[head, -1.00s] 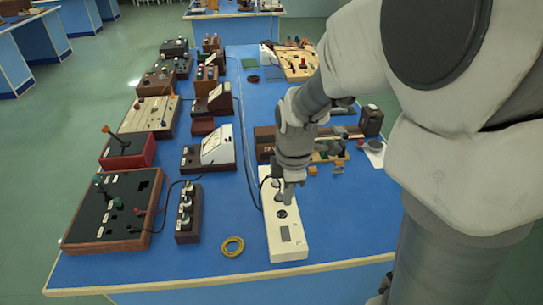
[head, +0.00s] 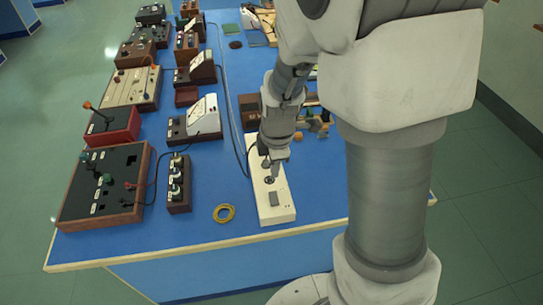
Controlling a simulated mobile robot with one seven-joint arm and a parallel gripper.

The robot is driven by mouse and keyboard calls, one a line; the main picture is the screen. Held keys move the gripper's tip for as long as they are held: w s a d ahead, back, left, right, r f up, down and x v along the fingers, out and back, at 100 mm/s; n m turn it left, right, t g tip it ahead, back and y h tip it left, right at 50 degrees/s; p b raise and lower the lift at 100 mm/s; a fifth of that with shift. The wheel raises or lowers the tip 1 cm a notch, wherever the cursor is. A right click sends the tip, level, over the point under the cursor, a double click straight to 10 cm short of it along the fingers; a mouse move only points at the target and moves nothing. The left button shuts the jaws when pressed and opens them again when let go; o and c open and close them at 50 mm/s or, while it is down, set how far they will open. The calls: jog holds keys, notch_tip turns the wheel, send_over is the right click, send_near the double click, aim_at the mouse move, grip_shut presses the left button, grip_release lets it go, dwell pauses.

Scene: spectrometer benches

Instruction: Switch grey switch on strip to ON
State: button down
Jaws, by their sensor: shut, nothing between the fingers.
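The white strip (head: 281,213) lies lengthwise near the front edge of the blue bench. A grey rectangular switch (head: 274,199) sits on its near end, and a dark round socket (head: 268,180) lies just beyond it. Whether the switch is on or off is too small to tell. My gripper (head: 271,168) is shut and empty, pointing down over the strip beyond the round socket, apart from the grey switch. My gripper and wrist hide the far part of the strip.
A dark wooden block with several knobs (head: 178,186) and a large black panel box (head: 103,185) stand further left. Wooden pieces (head: 315,124) lie to the right. Bare blue bench surrounds the strip's near end.

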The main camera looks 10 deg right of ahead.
aim_at(273, 195)
jog(key=f, duration=0.3)
jog(key=w+f+b, duration=0.1)
jog(key=f, duration=0.6)
jog(key=shift+w+f, duration=0.25)
jog(key=shift+f, duration=0.1)
jog(key=shift+w+f+g, duration=0.15)
jog(key=shift+f+g, duration=0.05)
jog(key=shift+g, duration=0.1)
jog(key=shift+s, duration=0.25)
jog(key=shift+s+r, duration=0.2)
jog(key=shift+s, duration=0.4)
